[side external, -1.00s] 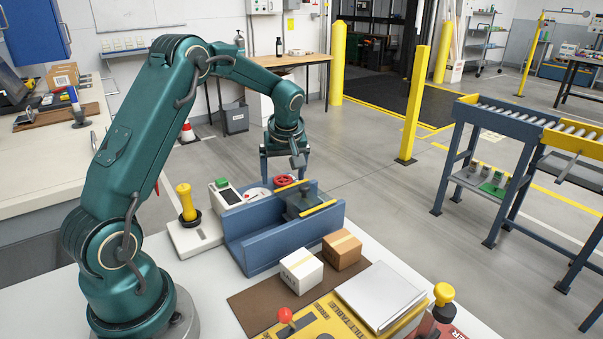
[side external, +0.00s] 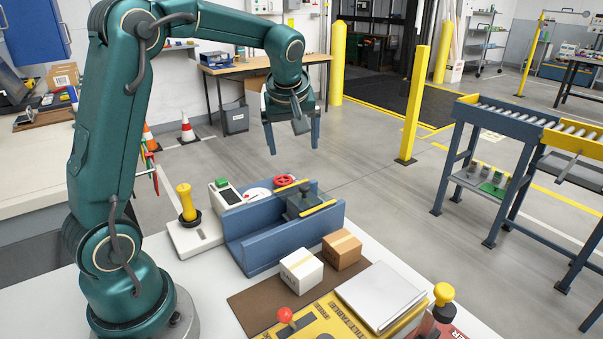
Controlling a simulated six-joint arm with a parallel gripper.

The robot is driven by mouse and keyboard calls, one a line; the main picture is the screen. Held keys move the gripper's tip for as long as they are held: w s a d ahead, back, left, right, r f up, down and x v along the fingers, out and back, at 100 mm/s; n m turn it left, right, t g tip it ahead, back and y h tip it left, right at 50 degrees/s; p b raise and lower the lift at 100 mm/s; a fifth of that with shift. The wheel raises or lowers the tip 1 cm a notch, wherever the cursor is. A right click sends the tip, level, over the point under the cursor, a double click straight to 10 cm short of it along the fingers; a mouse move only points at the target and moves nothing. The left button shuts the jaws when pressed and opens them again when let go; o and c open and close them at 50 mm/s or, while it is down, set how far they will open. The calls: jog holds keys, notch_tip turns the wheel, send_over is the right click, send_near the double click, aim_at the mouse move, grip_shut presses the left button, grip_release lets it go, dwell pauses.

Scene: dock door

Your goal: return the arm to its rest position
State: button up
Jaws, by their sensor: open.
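My gripper (side external: 293,150) hangs in the air above and behind the blue dock-door fixture (side external: 258,257). Its two fingers point down and stand apart, with nothing between them. My green arm rises from its base at the left and reaches over to the right, with its elbow near the top edge of the picture. The gripper touches nothing that I can see.
On the bench stand a yellow-handled lever (side external: 186,203), a box with a green button (side external: 222,183), a red handwheel (side external: 284,181), a white box (side external: 301,271), a brown box (side external: 342,249) and a yellow panel (side external: 312,318). A yellow post (side external: 413,105) stands on the floor to the right.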

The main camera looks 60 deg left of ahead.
jog(key=s+d+r+m+t+h, duration=0.2)
jog(key=s+d+r+m, duration=0.3)
jog(key=s+d, duration=0.5)
jog(key=s+d+f+m+h, duration=0.2)
jog(key=s+d+f+m, duration=0.3)
jog(key=s+d+m, duration=0.1)
jog(key=shift+s+f+m, duration=0.2)
jog(key=shift+s+m, duration=0.7)
jog(key=shift+s, duration=0.2)
